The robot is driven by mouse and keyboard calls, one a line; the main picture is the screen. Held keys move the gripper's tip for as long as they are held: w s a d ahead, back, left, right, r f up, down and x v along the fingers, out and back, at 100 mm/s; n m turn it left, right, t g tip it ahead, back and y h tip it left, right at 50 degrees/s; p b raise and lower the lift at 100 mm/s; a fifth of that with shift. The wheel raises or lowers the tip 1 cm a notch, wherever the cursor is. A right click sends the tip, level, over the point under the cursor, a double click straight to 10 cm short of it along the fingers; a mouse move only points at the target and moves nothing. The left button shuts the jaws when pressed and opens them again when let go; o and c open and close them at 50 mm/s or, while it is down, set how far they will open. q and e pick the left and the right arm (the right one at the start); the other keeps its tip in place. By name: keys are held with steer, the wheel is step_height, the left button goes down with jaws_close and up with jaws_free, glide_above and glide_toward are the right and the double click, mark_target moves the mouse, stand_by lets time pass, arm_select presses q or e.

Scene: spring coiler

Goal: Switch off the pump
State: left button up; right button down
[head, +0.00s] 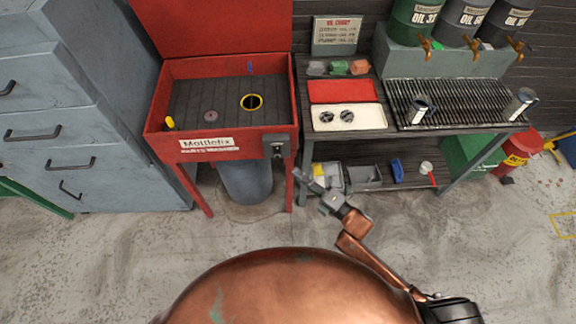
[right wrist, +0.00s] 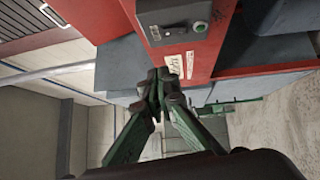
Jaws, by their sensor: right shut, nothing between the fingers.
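The pump's switch box (head: 277,146) is a dark grey box on the front right corner of the red parts washer (head: 186,149). In the right wrist view the switch box (right wrist: 180,25) shows at the top, with a round green button (right wrist: 200,27) and a dark slot beside it. My right gripper (head: 303,175) is in front of the washer, below and right of the box. In the right wrist view its fingers (right wrist: 158,78) are closed together and empty, apart from the box. The left gripper is not in view.
A grey drum (head: 246,181) stands under the washer. A workbench (head: 372,137) with trays, mugs and a grate is to the right, with bins (head: 364,178) on its lower shelf. A grey drawer cabinet (head: 75,140) stands at left. The floor in front is clear.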

steer(key=shift+r+v, duration=0.15)
steer(key=shift+v, duration=0.55)
steer(key=shift+r+v, duration=0.1)
steer(key=shift+v, duration=0.6)
steer(key=d+f+m+h, duration=0.35)
steer(key=d+f, duration=0.25)
steer(key=f, duration=0.5)
steer(key=d+f+m+h, duration=0.3)
steer(key=d+f+m, duration=0.2)
steer(key=f, duration=0.6)
steer(key=s+d+f+m+g+h, duration=0.2)
steer(key=s+d+f+m, duration=0.25)
steer(key=f, duration=0.45)
steer(key=s+d+f+m+g+h, duration=0.25)
steer(key=s+d+f, duration=0.3)
steer(key=f, duration=0.45)
steer(key=s+d+f+m+g+h, duration=0.1)
steer(key=s+d+f+m+g, duration=0.15)
steer(key=s+f, duration=0.65)
steer(key=s+d+f+m+g+h, duration=0.15)
steer(key=s+f+m, duration=0.25)
steer(key=s, duration=0.8)
steer(key=s+f+m+g, duration=0.2)
steer(key=s, duration=0.8)
steer(key=s+a+f+m+g, duration=0.1)
steer(key=s+f+m+g, duration=0.1)
steer(key=s, duration=0.8)
steer(key=shift+a+f+g, duration=0.2)
steer(key=shift+f+g, duration=0.15)
steer(key=shift+f, duration=0.2)
